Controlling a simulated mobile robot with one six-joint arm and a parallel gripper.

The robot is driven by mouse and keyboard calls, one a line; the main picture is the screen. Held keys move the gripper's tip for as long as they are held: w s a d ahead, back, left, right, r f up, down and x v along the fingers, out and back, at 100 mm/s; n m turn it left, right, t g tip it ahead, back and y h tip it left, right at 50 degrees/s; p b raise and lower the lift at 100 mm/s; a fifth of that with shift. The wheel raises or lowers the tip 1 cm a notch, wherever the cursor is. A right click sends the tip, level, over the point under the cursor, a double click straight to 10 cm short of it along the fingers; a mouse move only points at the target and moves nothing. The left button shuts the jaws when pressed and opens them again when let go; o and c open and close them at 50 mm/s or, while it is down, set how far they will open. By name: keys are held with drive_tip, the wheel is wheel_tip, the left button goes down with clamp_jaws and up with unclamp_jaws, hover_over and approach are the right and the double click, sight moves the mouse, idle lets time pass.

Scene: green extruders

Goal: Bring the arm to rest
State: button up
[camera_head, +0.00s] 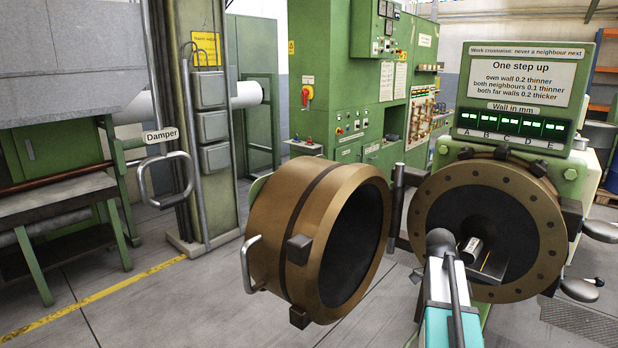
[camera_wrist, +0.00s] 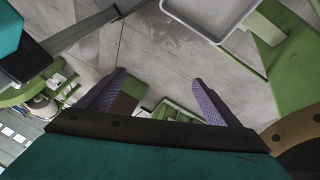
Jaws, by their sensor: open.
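My arm (camera_head: 446,290), teal and grey, rises from the bottom right in the head view, in front of the extruder's round bronze face (camera_head: 429,212). In the wrist view my gripper (camera_wrist: 158,77) has its two purple fingers spread wide apart with nothing between them. Bare grey floor and green frames show beyond the fingertips. I cannot make out the fingers in the head view. A small grey cylinder with a pale label (camera_head: 473,249) shows in front of the dark opening; I cannot tell what it belongs to.
A thick bronze ring (camera_head: 283,230) with a handle stands swung open left of my arm. A green sign panel (camera_head: 458,88) with lit displays stands above the extruder. A damper handle (camera_head: 142,180) hangs at left. Floor (camera_head: 170,310) is clear at lower left.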

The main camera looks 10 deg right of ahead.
drive_tip(key=s+a+f+n+g+b, duration=0.1)
drive_tip(key=a+f+n, duration=0.1)
drive_tip(key=a+f, duration=0.65)
drive_tip(key=s+a+f+n+b, duration=0.1)
drive_tip(key=a+f+n+b, duration=0.3)
drive_tip(key=f, duration=0.7)
drive_tip(key=s+a+f+n+g+p, duration=0.1)
drive_tip(key=a+f, duration=0.6)
drive_tip(key=f, duration=0.2)
drive_tip(key=s+a+f+n+b, duration=0.1)
drive_tip(key=s+a+f+n, duration=0.4)
drive_tip(key=f, duration=0.3)
drive_tip(key=s+a+f+n+t+y, duration=0.1)
drive_tip(key=s+a+f+n, duration=0.4)
drive_tip(key=a+f+n, duration=0.1)
drive_tip(key=s+a+f+n+b, duration=0.1)
drive_tip(key=s+a+f+n, duration=0.4)
drive_tip(key=f, duration=0.5)
drive_tip(key=shift+a+n+t+y+b, duration=0.25)
drive_tip(key=shift+n+t+y+b, duration=0.15)
drive_tip(key=shift+n, duration=0.7)
drive_tip(key=shift+r, duration=0.1)
